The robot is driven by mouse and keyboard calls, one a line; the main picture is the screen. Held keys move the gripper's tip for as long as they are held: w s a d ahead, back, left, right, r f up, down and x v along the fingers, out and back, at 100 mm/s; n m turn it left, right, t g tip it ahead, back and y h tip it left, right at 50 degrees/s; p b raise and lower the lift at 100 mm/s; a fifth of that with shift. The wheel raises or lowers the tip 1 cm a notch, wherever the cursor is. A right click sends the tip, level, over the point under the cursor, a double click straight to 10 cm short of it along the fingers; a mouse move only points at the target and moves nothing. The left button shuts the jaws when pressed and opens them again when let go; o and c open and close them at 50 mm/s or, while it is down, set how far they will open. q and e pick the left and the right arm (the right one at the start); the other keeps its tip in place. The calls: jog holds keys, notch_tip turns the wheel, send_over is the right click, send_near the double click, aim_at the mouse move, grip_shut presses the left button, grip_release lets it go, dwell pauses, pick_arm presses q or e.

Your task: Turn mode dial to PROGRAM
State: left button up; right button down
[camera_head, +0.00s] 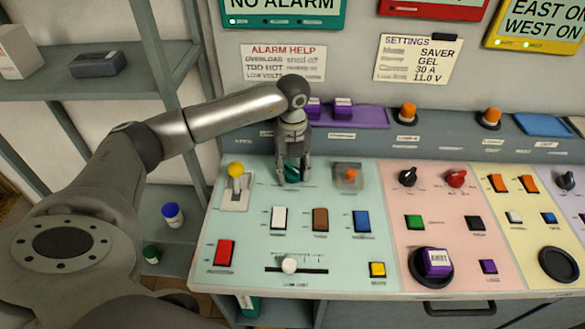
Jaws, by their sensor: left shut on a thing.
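My left arm comes in from the left, and my left gripper (292,180) points down at the back of the pale green panel (335,263). It is shut on a dark green knob (291,172), which shows only partly between the fingers. The knob's pointer and labels are hidden, so I cannot tell its setting or whether it is the mode dial. A black dial (407,177) and a red dial (456,178) stand on the pink panel to the right. My right gripper is not in view.
A yellow-knobbed lever (236,171) stands left of the gripper, and an orange switch (349,175) stands close on its right. Rocker switches and a white slider (289,265) lie nearer. A purple tray (365,117) is behind. A grey shelf (100,82) stands at the left.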

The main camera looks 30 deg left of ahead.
aim_at(293, 168)
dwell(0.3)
pick_arm(q)
jog(key=o, duration=1)
jog(key=shift+r, duration=0.1)
notch_tip(293, 168, up, 12)
jog(key=shift+f, duration=0.1)
